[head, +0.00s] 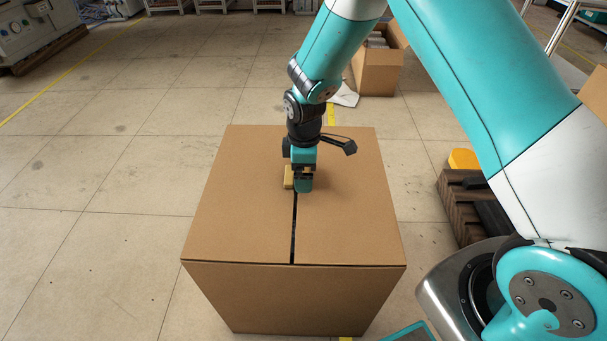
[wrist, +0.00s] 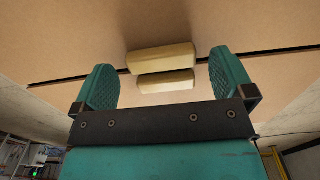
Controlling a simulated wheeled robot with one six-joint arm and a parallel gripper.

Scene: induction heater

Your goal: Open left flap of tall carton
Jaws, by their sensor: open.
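The tall carton (head: 290,300) stands on the floor with both top flaps lying flat. A narrow dark seam separates the left flap (head: 240,205) from the right flap (head: 350,215). A pale wooden block (head: 288,177) shows on the left flap beside the seam. The wrist view shows two such blocks, one farther up (wrist: 160,58) and one lower (wrist: 166,81), close together at the seam. My gripper (head: 303,184) is over the middle of the carton top. In the wrist view its teal fingers (wrist: 162,70) are apart, with the blocks between them in the picture. Contact cannot be told.
An open carton (head: 377,72) stands behind. A dark pallet (head: 463,205) with a yellow item (head: 464,158) is at the right. A machine (head: 35,30) sits on a pallet at the far left. The floor left of the tall carton is clear.

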